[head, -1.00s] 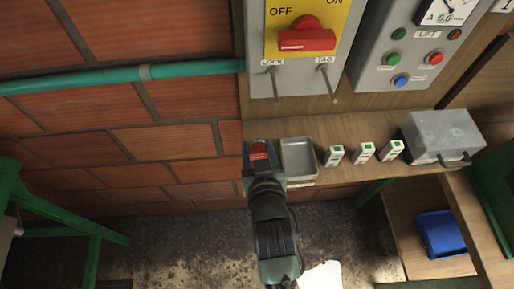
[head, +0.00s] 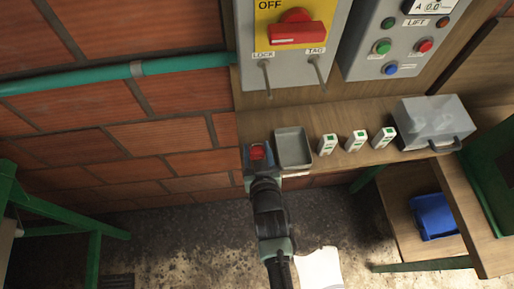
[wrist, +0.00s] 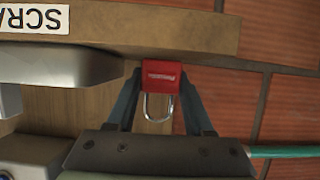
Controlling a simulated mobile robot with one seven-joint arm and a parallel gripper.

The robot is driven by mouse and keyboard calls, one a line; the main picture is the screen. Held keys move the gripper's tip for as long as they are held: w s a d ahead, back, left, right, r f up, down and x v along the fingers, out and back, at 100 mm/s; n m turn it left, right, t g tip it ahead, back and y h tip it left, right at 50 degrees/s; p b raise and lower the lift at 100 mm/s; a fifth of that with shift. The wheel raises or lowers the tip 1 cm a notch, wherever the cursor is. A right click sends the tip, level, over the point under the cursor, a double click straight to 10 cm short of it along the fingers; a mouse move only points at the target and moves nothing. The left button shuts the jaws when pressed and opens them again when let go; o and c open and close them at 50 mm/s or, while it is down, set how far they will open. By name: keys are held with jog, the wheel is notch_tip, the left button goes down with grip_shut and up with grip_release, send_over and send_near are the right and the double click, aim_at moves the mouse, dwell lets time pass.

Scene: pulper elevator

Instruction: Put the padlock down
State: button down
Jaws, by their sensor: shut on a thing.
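The red padlock (head: 257,152) with a silver shackle is held in my gripper (head: 258,158). In the wrist view the padlock (wrist: 161,75) sits between the two fingertips of my gripper (wrist: 160,82), its shackle pointing toward the palm. My gripper is shut on the padlock's body, at the left end of the wooden shelf (head: 390,158), just left of a shallow grey tray (head: 293,149). I cannot tell whether the padlock touches the shelf.
Above hang the red-handled switch box (head: 297,30) with LOCK and TAG pegs, and the lift panel (head: 388,45). A brick wall is left. A blue bin (head: 435,216) sits lower right.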

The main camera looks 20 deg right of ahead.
jog(key=shift+f, duration=0.1)
jog(key=shift+f, duration=0.15)
jog(key=shift+c, duration=1.4)
grip_release()
jog(key=shift+r, duration=0.2)
jog(key=shift+s+r, duration=0.1)
jog(key=b+v, duration=0.1)
jog(key=v, duration=1)
jog(key=shift+s, duration=0.35)
jog(key=shift+a+r, duration=0.1)
jog(key=shift+a, duration=0.05)
